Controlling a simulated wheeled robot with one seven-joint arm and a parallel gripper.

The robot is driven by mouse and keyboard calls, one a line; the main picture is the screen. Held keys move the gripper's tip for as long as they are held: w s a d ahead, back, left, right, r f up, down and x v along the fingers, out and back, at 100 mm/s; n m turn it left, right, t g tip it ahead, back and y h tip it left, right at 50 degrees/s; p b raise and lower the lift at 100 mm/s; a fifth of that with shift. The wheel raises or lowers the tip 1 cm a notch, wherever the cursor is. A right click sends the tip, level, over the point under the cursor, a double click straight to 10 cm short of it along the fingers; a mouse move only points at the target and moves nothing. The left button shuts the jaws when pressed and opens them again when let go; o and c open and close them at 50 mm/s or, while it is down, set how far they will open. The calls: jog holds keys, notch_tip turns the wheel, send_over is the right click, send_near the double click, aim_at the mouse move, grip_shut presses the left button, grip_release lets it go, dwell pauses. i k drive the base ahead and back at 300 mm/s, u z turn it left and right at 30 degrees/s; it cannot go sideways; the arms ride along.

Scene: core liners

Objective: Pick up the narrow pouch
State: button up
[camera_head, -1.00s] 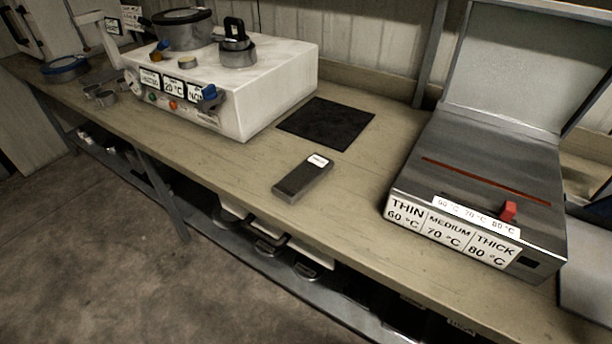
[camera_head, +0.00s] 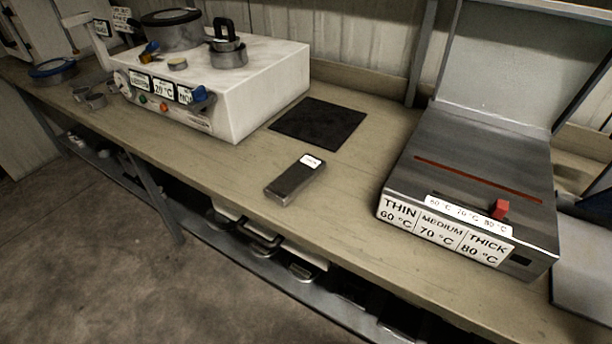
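A narrow dark grey block-like pouch (camera_head: 290,184) lies on the bench, with a small white label at its far end. The label's writing is too small to read. It is the only narrow pouch-like thing that I can make out, and it lies apart from the things around it. My gripper is not in view.
The wooden bench (camera_head: 230,170) has bare room around the pouch. A black mat (camera_head: 318,123) lies behind it. A white machine (camera_head: 250,95) with pots stands left. A grey heater (camera_head: 470,185) labelled thin, medium, thick stands right. A lower shelf (camera_head: 255,262) holds several trays.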

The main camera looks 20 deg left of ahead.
aim_at(283, 189)
jog(key=z, duration=2.75)
jog(key=k, duration=2.85)
jog(key=u, duration=0.85)
